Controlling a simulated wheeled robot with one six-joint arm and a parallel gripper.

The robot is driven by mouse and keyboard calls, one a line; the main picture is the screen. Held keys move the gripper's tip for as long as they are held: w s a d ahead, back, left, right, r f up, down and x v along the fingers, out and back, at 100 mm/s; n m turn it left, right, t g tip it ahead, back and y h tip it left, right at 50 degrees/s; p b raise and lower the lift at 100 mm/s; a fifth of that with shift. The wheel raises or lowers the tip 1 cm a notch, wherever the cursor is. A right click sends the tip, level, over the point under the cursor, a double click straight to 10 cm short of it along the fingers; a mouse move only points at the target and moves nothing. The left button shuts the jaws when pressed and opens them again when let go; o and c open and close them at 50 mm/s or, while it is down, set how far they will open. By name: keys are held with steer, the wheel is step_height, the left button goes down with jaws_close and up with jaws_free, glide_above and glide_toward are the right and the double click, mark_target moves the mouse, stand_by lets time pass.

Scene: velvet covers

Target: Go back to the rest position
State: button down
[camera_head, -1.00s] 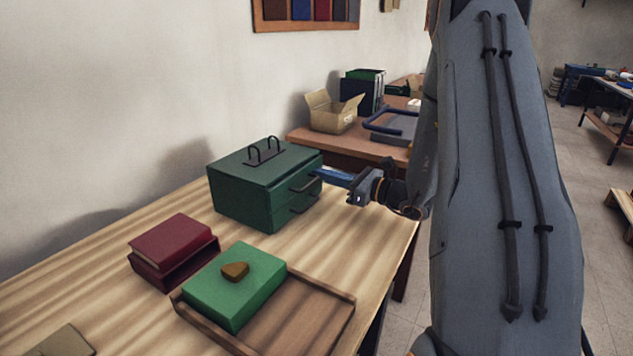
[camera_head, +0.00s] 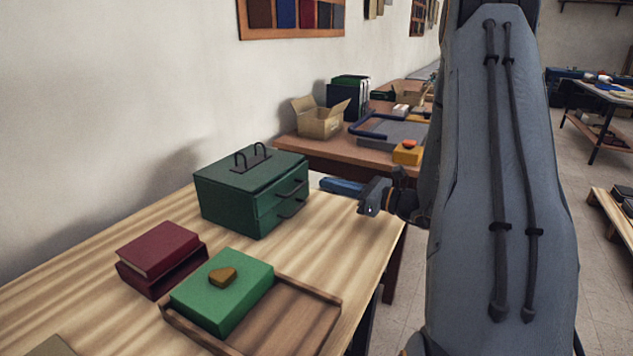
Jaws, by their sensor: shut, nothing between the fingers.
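My gripper (camera_head: 365,200) is over the right part of the wooden table (camera_head: 90,290), to the right of the green drawer box (camera_head: 228,199). It is shut and holds nothing. A gap separates it from the box's dark handles. My grey arm fills the right side of the view and hides what lies behind it. A blue thing (camera_head: 342,186) shows just behind and left of the gripper; I cannot tell exactly what it is.
A wooden tray (camera_head: 322,338) holds a green block (camera_head: 228,295) with a small brown piece (camera_head: 222,276) on top. Dark red books (camera_head: 159,249) lie to the left. Behind are an open cardboard box (camera_head: 318,119) and a yellow item (camera_head: 407,152) on another table.

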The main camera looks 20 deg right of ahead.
steer(key=v, duration=0.7)
steer(key=shift+s+d+f+b, duration=0.1)
steer(key=shift+s+d+b, duration=0.15)
steer(key=shift+b, duration=0.1)
